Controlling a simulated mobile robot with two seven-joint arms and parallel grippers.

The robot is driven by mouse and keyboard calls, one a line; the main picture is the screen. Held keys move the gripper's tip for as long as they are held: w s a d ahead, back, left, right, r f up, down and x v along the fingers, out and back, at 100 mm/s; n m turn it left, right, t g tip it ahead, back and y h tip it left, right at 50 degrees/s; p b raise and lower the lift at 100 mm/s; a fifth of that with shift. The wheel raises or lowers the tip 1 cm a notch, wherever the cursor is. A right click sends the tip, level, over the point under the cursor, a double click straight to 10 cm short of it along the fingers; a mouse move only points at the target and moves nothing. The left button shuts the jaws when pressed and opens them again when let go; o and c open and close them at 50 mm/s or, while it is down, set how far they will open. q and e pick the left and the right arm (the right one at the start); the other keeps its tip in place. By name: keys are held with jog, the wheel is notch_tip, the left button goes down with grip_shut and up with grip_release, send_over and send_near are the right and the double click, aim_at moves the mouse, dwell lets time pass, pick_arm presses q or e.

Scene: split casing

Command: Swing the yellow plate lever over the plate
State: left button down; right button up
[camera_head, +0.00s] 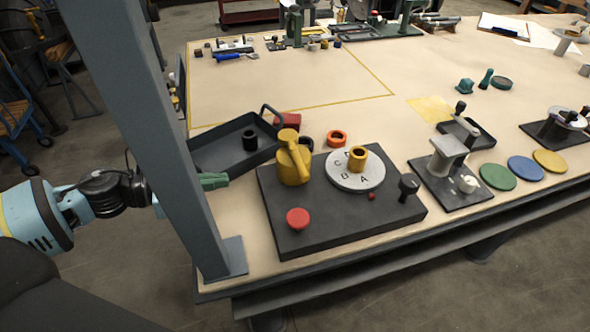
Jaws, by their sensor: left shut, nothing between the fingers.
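The yellow lever (291,163) stands on the left part of a dark base block (330,222). Its thick yellow body leans beside the round grey plate and does not appear to lie over it; its exact pose is hard to tell. The grey plate (345,181) bears the letters A, B and C, and a yellow ring-shaped piece (357,160) sits on it. My left gripper (215,181), with green fingers, is shut and empty, left of the block and apart from the lever. A grey post hides part of its wrist. My right gripper is not in view.
The grey upright post (150,110) stands close to my left arm. A dark tray (215,155) with a black cup lies behind the gripper. A red button (298,217) and black knob (409,185) are on the block. An orange ring (337,138) lies behind it.

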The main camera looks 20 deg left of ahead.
aim_at(299, 171)
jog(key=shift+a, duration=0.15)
